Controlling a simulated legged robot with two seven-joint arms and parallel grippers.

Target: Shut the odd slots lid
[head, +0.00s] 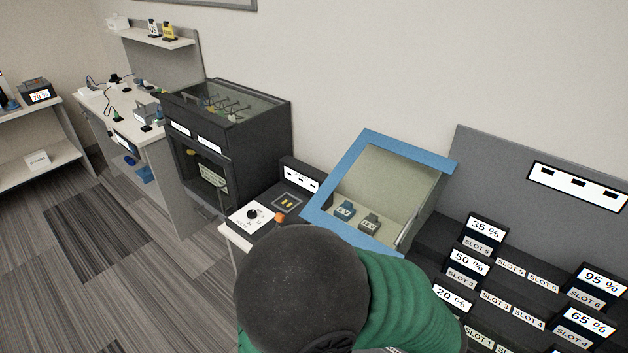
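A blue-framed, beige-lined box or raised lid (333,187) stands open in the middle of the head view. I cannot tell for sure whether this frame is the odd slots lid. A dark and green arm part of mine covers the lower middle and hides the rack's lower left. Neither gripper shows.
A white-topped control box (252,217) with a black knob and orange button lies left of the blue frame. A dark cabinet (246,138) stands behind it. Even slots with 95 % (598,284) and 65 % displays fill the right. Open floor (110,270) lies left.

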